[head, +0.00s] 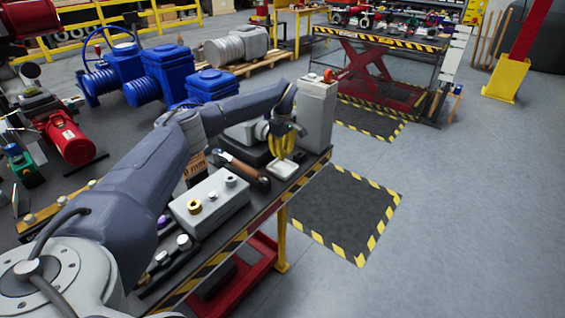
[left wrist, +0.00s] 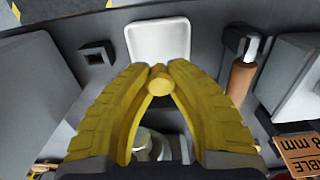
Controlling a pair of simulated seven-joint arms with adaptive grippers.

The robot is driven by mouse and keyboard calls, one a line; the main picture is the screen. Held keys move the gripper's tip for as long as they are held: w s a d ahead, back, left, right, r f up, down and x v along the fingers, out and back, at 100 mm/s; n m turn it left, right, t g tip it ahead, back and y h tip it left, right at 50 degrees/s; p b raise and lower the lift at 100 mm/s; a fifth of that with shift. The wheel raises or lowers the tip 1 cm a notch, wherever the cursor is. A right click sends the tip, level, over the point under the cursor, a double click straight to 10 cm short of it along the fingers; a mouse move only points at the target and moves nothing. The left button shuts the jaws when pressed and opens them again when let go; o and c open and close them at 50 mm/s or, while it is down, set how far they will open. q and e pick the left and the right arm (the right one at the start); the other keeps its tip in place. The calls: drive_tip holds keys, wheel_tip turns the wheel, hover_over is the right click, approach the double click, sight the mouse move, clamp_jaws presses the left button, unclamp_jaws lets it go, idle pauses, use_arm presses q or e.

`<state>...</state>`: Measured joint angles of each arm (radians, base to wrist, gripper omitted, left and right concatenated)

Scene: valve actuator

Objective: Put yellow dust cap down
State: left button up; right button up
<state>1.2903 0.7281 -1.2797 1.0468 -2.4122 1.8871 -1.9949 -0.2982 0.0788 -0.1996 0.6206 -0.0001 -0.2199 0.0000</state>
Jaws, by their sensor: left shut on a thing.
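My left gripper (head: 283,145) has yellow ribbed fingers and hangs over the workbench near its far right end. In the left wrist view its fingertips (left wrist: 160,80) are closed on a small round yellow dust cap (left wrist: 160,87). The cap is hard to tell from the yellow fingers in the head view. A shallow white tray (head: 283,169) lies on the bench just below the gripper in the head view. In the left wrist view the tray (left wrist: 158,38) is just beyond the fingertips. I cannot tell the cap's height above the bench. My right gripper is not in view.
A grey box with coloured knobs (head: 212,207) stands on the bench, left of the tray. A hammer-like tool with a brown handle (head: 242,170) lies between them. A tall grey block (head: 316,115) stands behind the tray. The bench edge with hazard stripes (head: 262,220) is close by.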

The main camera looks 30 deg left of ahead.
use_arm(q)
drive_tip(key=shift+f, duration=2.3)
drive_tip(key=shift+f, duration=0.1)
drive_tip(key=o, duration=0.8)
drive_tip(key=shift+o, duration=0.2)
wheel_tip(320, 180, up, 12)
drive_tip(key=shift+r, duration=0.15)
